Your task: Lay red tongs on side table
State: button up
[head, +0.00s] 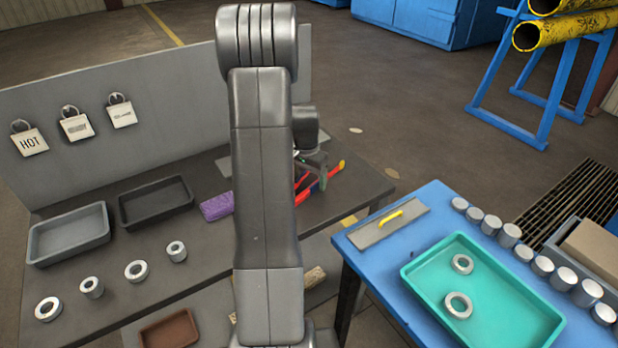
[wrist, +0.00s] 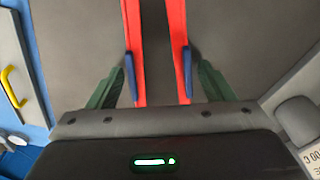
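Red tongs (wrist: 176,30) show in the wrist view as two long red arms running between my gripper's fingers. My gripper (wrist: 158,72) has green fingers with blue pads; the pads lie against the outer sides of both tong arms. In the head view the tongs (head: 304,194) show partly behind my arm, over the right end of the grey bench (head: 205,262), with my gripper (head: 318,180) at them. I cannot tell whether they rest on the bench or hang just above it. A blue table (head: 352,240) stands to the right; its edge shows in the wrist view (wrist: 35,70).
The blue table bears a plate with a yellow handle (head: 390,222), a teal tray (head: 500,322) with two rings, and several metal cylinders (head: 492,225). The bench holds a grey tray (head: 68,234), a black tray (head: 155,203), a purple block (head: 216,206) and several rings.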

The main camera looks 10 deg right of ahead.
notch_tip(320, 180, up, 12)
jog(key=shift+s+a, duration=0.45)
jog(key=shift+r, duration=0.1)
dwell(0.3)
